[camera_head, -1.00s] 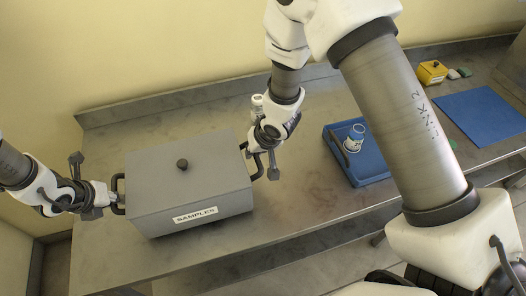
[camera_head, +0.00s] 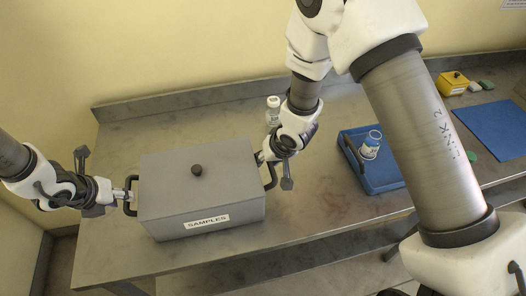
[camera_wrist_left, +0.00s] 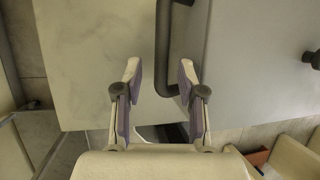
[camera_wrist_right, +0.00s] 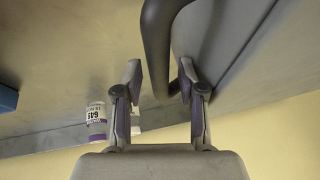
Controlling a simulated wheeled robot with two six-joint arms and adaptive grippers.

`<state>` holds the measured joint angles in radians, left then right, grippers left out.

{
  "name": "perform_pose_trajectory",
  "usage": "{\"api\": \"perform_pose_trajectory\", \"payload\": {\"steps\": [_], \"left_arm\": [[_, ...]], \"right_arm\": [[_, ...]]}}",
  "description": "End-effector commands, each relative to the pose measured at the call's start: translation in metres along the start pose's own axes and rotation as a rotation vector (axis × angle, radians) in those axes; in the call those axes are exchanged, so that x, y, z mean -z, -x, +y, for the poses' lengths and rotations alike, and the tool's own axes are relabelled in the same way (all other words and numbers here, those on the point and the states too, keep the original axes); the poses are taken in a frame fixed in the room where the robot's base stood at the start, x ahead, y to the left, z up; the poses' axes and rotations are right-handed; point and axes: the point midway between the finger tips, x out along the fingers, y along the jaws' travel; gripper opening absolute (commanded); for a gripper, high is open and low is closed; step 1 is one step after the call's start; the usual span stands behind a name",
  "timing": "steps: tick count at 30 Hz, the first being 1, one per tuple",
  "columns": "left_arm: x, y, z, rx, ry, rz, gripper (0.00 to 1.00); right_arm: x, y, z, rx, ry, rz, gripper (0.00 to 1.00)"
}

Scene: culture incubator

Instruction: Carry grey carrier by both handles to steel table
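The grey carrier (camera_head: 165,200), a lidded box labelled SAMPLES with a black knob, sits upright on the steel table (camera_head: 120,255). It has a dark handle on each side. My left gripper (camera_head: 128,196) is at its left handle. In the left wrist view that handle (camera_wrist_left: 163,50) lies between the parted fingers (camera_wrist_left: 158,72), closer to the right finger. My right gripper (camera_head: 266,160) is at the right handle (camera_head: 271,177). In the right wrist view the handle (camera_wrist_right: 156,45) passes between the parted fingers (camera_wrist_right: 158,75). Neither gripper is visibly closed on its handle.
A white-capped vial (camera_head: 273,103) stands behind my right gripper. A blue tray (camera_head: 385,181) holding a white container (camera_head: 371,145) is to the right. A blue mat (camera_head: 490,128) and yellow box (camera_head: 452,84) lie farther right. A raised edge (camera_head: 185,95) runs along the table's back.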

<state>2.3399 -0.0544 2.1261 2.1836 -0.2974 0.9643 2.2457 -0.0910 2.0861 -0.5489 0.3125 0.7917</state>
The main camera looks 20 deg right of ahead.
Motion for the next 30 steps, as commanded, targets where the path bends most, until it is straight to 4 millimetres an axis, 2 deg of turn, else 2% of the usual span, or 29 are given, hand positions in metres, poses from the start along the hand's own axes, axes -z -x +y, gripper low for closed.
{"api": "perform_pose_trajectory", "payload": {"steps": [1,6,11,16,20,27,30], "left_arm": [[-0.002,0.015,0.000,0.001,0.000,-0.006,0.40],[-0.002,0.059,0.000,0.001,-0.001,-0.004,0.40],[-0.002,0.077,0.000,0.001,0.000,0.000,0.40],[-0.001,0.082,0.001,-0.001,0.001,0.001,0.40],[-0.001,0.081,0.001,-0.001,0.001,0.001,0.40],[-0.001,0.081,0.001,-0.001,0.001,0.001,0.40],[-0.001,0.081,0.001,-0.001,0.001,0.001,0.40]], "right_arm": [[0.000,0.000,0.000,0.000,0.000,0.000,0.40],[0.000,0.000,0.000,0.000,0.000,0.000,0.40],[0.000,0.000,0.000,0.000,0.000,0.000,0.40],[0.001,0.009,0.000,0.001,0.001,0.002,0.40],[0.001,0.035,-0.001,0.001,0.001,0.005,0.40],[-0.001,0.097,-0.001,0.001,0.002,0.006,0.40],[-0.001,0.113,0.000,0.001,0.001,0.004,0.40]]}}
